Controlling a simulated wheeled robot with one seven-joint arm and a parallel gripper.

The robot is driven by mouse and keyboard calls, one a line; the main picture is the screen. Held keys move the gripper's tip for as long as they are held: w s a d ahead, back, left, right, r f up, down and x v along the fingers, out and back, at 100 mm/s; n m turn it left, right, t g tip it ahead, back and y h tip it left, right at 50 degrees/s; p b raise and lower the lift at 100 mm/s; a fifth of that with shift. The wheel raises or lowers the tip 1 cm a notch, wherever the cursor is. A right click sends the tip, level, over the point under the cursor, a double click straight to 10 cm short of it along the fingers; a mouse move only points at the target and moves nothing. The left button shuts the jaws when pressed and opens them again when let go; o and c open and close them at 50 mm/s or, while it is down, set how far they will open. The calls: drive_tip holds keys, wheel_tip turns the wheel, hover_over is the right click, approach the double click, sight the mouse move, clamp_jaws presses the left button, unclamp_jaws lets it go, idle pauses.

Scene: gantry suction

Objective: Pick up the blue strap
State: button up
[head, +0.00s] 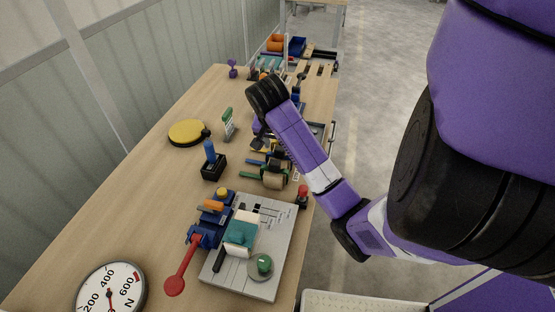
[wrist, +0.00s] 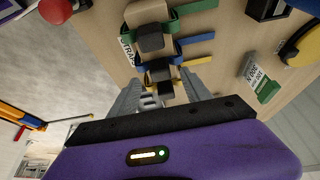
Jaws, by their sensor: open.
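The blue strap (wrist: 196,39) shows in the wrist view, wrapped around a roll with its free end stretching right over the table. In the head view the blue strap (head: 255,163) lies beside the green strap (head: 256,176), its free end pointing left. In the wrist view the green strap (wrist: 196,7) is above it and a yellow strap (wrist: 197,61) below it. My gripper (wrist: 163,92) is open, its grey fingers on either side of the yellow strap's dark buckle area. The blue strap is just beyond the fingertips. In the head view my arm partly hides the gripper.
A green-and-white card (wrist: 260,78) stands right of the straps. A yellow disc (head: 188,132), a blue-handled item in a black block (head: 212,163) and a grey fixture plate (head: 277,235) are on the table (head: 150,190). A red button (head: 303,192) sits at the table edge.

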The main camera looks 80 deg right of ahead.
sight(268, 156)
drive_tip(key=shift+p+x, duration=0.3)
drive_tip(key=shift+x, duration=1.1)
drive_tip(key=shift+c, duration=0.5)
clamp_jaws()
drive_tip(key=shift+r, duration=0.15)
